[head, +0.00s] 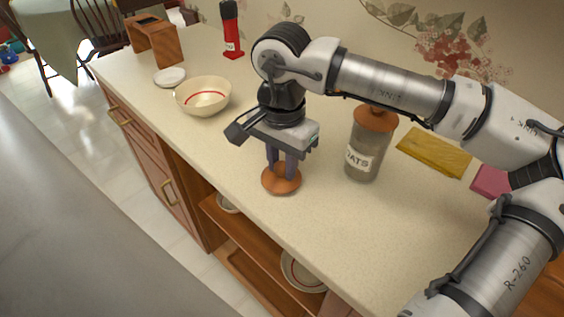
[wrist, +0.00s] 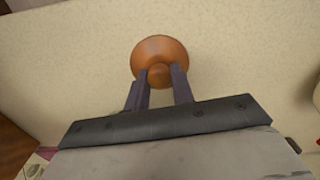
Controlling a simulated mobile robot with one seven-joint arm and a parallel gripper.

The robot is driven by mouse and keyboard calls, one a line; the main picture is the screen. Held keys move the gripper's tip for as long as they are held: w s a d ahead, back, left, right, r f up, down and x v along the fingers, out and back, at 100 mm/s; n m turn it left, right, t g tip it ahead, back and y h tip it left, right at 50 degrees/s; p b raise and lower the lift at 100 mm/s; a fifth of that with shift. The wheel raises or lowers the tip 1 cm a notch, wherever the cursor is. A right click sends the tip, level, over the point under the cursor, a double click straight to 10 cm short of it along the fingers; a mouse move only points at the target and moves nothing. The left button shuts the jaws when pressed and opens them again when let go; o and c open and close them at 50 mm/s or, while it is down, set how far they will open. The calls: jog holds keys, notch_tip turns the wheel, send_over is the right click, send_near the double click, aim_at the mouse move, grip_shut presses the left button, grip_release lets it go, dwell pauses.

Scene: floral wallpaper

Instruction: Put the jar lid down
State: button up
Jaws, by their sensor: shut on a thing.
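A round orange-brown jar lid (head: 281,184) with a small knob is at the front part of the counter. It also shows in the wrist view (wrist: 160,50). My gripper (head: 282,168) points down, its two dark fingers shut on the knob of the lid. The lid looks level and very low over the counter; I cannot tell whether it touches. A glass jar labelled OATS (head: 363,152) stands upright to the right of the lid, with an orange-brown top (head: 377,118) on it, partly behind my arm.
The cream counter (head: 215,150) is clear around the lid; its front edge is close. A cream bowl (head: 203,97), white dish (head: 170,77), wooden stand (head: 152,40) and red bottle (head: 231,30) are farther back. A yellow board (head: 434,152) and pink item (head: 490,181) lie right.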

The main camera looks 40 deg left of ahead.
aim_at(282, 164)
jog(key=shift+f, duration=0.35)
jog(key=shift+f, duration=0.2)
jog(key=o, duration=1)
jog(key=shift+r, duration=0.1)
notch_tip(282, 164, up, 12)
jog(key=shift+r+b, duration=0.15)
jog(key=shift+b, duration=0.2)
